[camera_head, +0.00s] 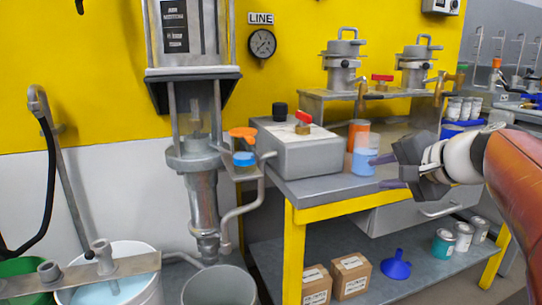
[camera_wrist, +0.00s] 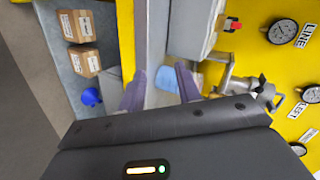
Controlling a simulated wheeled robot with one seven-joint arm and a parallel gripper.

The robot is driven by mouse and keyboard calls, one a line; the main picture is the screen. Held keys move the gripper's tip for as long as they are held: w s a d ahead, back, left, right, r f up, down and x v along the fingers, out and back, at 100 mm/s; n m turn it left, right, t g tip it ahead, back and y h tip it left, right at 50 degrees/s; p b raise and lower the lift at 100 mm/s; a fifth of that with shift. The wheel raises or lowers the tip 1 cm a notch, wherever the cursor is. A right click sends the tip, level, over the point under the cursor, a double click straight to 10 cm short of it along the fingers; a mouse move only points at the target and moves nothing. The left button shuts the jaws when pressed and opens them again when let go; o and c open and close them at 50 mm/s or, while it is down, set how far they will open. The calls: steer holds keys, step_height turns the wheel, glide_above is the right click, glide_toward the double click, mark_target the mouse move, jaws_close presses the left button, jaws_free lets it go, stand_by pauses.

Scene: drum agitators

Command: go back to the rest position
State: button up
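My gripper (camera_head: 378,171) is at the front of the grey bench, just right of a clear cup with blue contents (camera_head: 364,160).
The bench (camera_head: 340,188) has a yellow frame. A grey box with a red valve handle (camera_head: 303,118) and an orange cup (camera_head: 358,130) stand near the blue cup. Boxes (camera_head: 350,275), a blue funnel (camera_head: 396,265) and cans (camera_head: 443,242) sit on the lower shelf.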

steer(key=s+a+f+n+g+h+p, duration=0.1)
steer(key=s+a+f+n+g+h, duration=0.1)
steer(key=s+f+n, duration=0.3)
steer(key=s+a+f+n+g+h+p, duration=0.2)
steer(key=s+a+f+n+g+h, duration=0.1)
steer(key=s+f, duration=0.9)
steer(key=s+a+n, duration=0.1)
steer(key=s, duration=0.3)
steer(key=shift+s+a+f+n+h, duration=0.3)
steer(key=shift+s+a+f+n, duration=0.05)
steer(key=shift+a+f+n, duration=0.05)
